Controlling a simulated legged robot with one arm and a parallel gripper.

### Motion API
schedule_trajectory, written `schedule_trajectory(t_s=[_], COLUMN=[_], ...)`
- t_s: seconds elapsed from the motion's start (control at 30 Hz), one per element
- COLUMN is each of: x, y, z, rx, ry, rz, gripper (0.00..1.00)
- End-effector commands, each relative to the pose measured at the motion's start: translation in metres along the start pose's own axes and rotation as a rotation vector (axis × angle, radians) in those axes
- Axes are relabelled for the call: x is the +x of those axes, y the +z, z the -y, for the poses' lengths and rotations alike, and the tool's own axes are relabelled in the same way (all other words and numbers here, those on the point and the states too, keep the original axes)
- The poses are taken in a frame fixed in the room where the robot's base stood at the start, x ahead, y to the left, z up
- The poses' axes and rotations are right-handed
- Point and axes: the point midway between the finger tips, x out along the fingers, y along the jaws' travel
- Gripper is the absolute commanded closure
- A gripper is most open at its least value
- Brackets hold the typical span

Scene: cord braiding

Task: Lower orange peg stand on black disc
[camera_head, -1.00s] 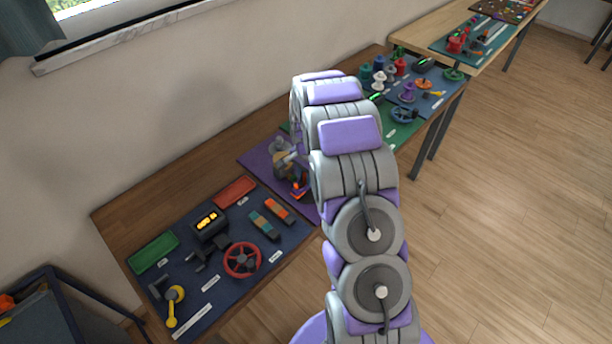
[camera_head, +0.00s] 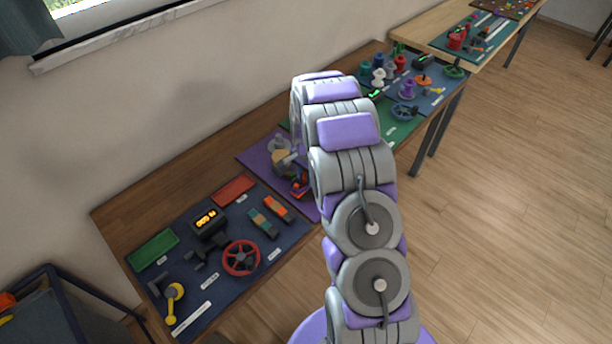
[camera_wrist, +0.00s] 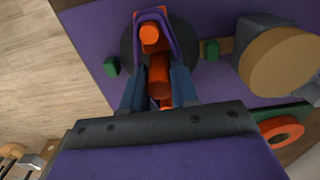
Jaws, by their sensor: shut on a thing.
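The orange peg stand (camera_wrist: 159,74) is in my gripper (camera_wrist: 158,68), in the wrist view, with one dark finger on each side of it. The black disc (camera_wrist: 130,47) lies on the purple mat behind and below the stand. The stand and fingers cover its middle, and I cannot tell whether the stand touches it. In the head view the orange stand (camera_head: 300,184) shows as a small patch at the left edge of my arm. My arm hides most of my gripper there.
Green blocks (camera_wrist: 211,50) sit on either side of the disc. A tan round-topped thing (camera_wrist: 283,62) stands close on the right. An orange ring (camera_wrist: 281,132) lies nearer on the right. In the head view, a blue board with a red wheel (camera_head: 241,258) lies left of the purple mat (camera_head: 256,159).

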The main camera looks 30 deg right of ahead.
Motion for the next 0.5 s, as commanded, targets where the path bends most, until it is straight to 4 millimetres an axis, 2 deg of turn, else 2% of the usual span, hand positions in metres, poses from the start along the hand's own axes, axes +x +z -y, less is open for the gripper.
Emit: schedule_trajectory(t_s=[0.37, 0.4, 0.5], x=[0.0087, 0.0083, 0.0080], y=[-0.0025, -0.0024, -0.0024], z=[-0.0008, -0.0007, -0.0006], rx=[0.000, 0.000, 0.000], ry=[0.000, 0.000, 0.000], rz=[0.000, 0.000, 0.000], gripper=[1.00, 0.67, 0.58])
